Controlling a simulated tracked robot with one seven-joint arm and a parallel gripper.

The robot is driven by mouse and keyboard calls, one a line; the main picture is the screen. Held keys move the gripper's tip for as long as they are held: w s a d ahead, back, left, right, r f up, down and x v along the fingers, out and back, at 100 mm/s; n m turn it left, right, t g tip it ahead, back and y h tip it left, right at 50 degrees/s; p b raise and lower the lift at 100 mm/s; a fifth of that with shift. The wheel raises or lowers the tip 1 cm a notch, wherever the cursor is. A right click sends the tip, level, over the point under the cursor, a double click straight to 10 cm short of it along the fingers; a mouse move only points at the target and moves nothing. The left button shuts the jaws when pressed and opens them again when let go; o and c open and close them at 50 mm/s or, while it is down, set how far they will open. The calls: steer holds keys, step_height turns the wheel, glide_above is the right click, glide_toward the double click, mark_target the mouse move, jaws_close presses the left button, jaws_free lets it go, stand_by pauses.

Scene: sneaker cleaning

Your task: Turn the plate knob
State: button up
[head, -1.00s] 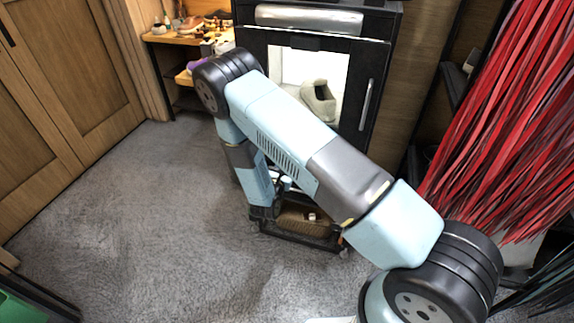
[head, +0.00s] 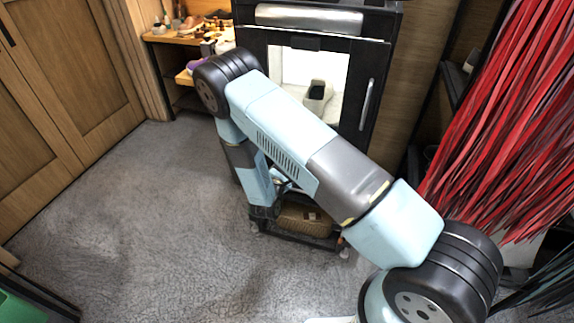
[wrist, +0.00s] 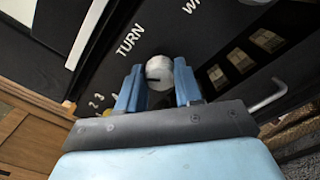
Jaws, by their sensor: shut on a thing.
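The plate knob (wrist: 158,72) is a pale round knob with a dark mark, on a black panel beside the printed word TURN in the wrist view. My gripper (wrist: 158,88) has its two blue fingers on either side of the knob and is shut on it. In the head view, my arm hides the knob and the fingertips. A pale sneaker (head: 318,95) stands inside the lit opening of the black cabinet (head: 371,60), its dark opening showing. The plate under it cannot be made out.
A metal handle (head: 366,104) stands out on the cabinet's right side, and a bent handle (wrist: 268,97) shows right of the knob. Red hanging strips (head: 505,120) fill the right. A wooden shelf (head: 190,37) with small items stands at the back left.

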steer(key=shift+s+d, duration=0.1)
steer(key=shift+d, duration=0.1)
steer(key=o, duration=1)
steer(key=shift+a, duration=0.1)
steer(key=shift+o, duration=0.2)
steer(key=v, duration=1.3)
steer(key=shift+s, duration=0.35)
steer(key=shift+a, duration=0.1)
